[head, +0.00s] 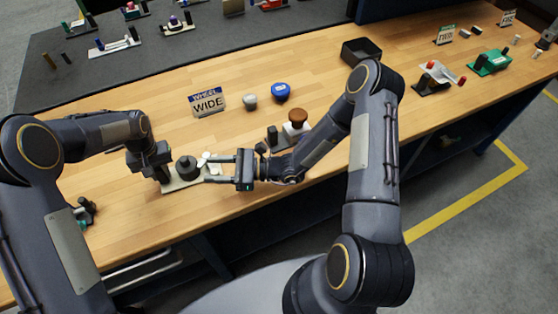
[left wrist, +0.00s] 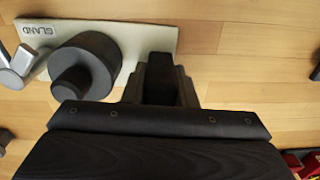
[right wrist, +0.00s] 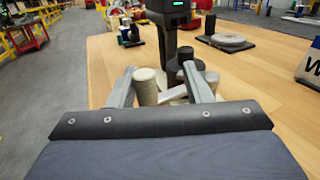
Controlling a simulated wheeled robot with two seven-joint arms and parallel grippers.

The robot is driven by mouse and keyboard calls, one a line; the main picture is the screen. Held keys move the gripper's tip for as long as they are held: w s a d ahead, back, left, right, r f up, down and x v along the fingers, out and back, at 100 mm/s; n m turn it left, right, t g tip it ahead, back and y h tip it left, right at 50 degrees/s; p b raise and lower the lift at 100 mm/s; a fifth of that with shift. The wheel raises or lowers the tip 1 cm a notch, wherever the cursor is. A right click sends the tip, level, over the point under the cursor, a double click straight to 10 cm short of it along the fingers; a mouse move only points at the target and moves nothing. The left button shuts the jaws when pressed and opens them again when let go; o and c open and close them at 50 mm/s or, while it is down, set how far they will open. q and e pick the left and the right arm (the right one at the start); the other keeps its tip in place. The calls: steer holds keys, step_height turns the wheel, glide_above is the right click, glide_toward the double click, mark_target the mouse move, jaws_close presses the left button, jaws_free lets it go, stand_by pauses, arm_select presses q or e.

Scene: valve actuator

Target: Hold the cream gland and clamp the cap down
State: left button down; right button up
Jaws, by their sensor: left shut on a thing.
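The cream gland (head: 183,184) is a flat plate on the table, lettered GLAND in the left wrist view (left wrist: 32,32). A dark stepped round cap (head: 187,167) stands on it and also shows in the left wrist view (left wrist: 85,68). My left gripper (head: 160,175) is shut on a dark block at the plate's end, seen in the left wrist view (left wrist: 160,72). Pale metal parts (head: 208,161) lie at the plate's other end. My right gripper (head: 212,168) is open beside that end. In the right wrist view a pale cylinder (right wrist: 146,86) stands between its fingers.
A WIDE wheel sign (head: 208,101), a grey knob (head: 250,101) and a blue knob (head: 282,92) stand behind. A brown-topped part (head: 298,118) sits close to my right forearm. A black bin (head: 360,50) is further back. The table between sign and gland is clear.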

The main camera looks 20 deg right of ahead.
steer(key=n+g, duration=0.1)
steer(key=d+n+g, duration=0.1)
steer(key=g, duration=0.1)
steer(key=shift+w+d+f+y, duration=0.1)
steer(key=shift+w+d+y, duration=0.2)
steer(key=shift+y, duration=0.1)
steer(key=v, duration=1.2)
steer(key=shift+s+f, duration=0.15)
steer(key=shift+s, duration=0.05)
steer(key=s+r+n+g+h, duration=0.4)
steer(key=s+r+n+h, duration=0.4)
steer(key=s+r+n, duration=0.4)
steer(key=shift+s+a+r+n, duration=0.35)
steer(key=shift+r+n, duration=0.25)
steer(key=shift+r, duration=1.4)
